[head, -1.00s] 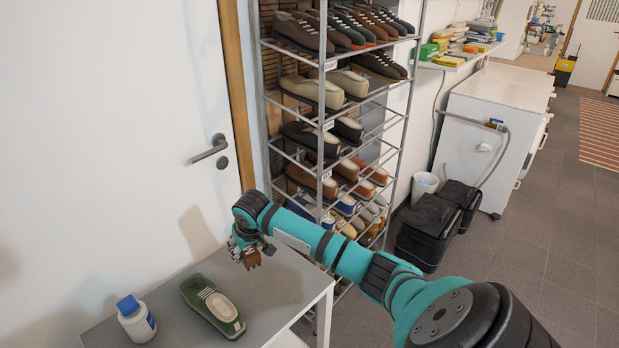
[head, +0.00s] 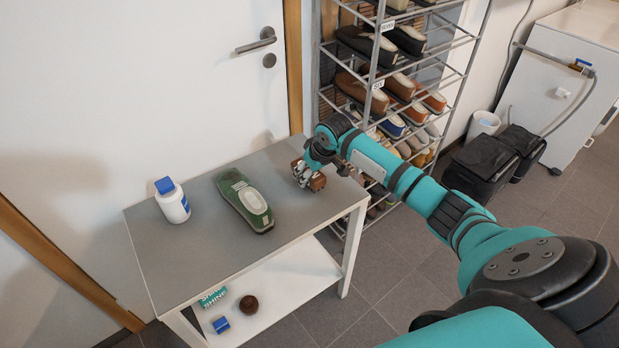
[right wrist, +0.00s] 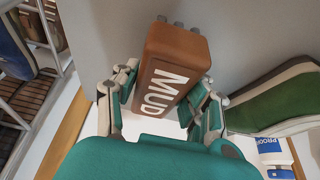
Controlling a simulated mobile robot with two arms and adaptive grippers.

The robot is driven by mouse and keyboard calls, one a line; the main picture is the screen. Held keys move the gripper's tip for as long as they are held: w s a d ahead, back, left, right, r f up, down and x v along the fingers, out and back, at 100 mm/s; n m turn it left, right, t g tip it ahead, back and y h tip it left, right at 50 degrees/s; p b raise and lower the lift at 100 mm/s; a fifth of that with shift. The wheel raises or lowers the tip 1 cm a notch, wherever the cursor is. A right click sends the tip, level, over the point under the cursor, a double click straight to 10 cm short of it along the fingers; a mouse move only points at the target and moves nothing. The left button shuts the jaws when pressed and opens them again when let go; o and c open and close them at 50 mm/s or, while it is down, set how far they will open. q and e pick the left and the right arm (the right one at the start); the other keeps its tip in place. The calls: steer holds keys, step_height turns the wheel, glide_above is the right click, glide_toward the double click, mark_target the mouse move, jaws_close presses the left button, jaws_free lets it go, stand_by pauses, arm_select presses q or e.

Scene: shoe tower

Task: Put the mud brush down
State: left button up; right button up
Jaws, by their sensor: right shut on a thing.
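The mud brush (right wrist: 172,75) is a brown block with white letters "MUD" and dark bristle tufts at its far end in the right wrist view. My right gripper (right wrist: 158,100) is shut on it, with a finger on each side. In the head view the right gripper (head: 306,176) and the brown brush (head: 318,182) are at the right end of the grey table top (head: 200,250). I cannot tell whether the brush touches the table. My left gripper is not in view.
A green shoe (head: 246,203) lies mid-table, left of the brush. A white bottle with a blue cap (head: 173,203) stands further left. The lower shelf (head: 285,290) holds a brown ball (head: 249,304) and small boxes. A shoe rack (head: 455,75) stands behind the table's right end.

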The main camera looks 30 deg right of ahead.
steer(key=shift+f, duration=1)
steer(key=o, duration=1)
steer(key=shift+f, duration=0.15)
steer(key=v, duration=1.2)
steer(key=shift+p, duration=0.4)
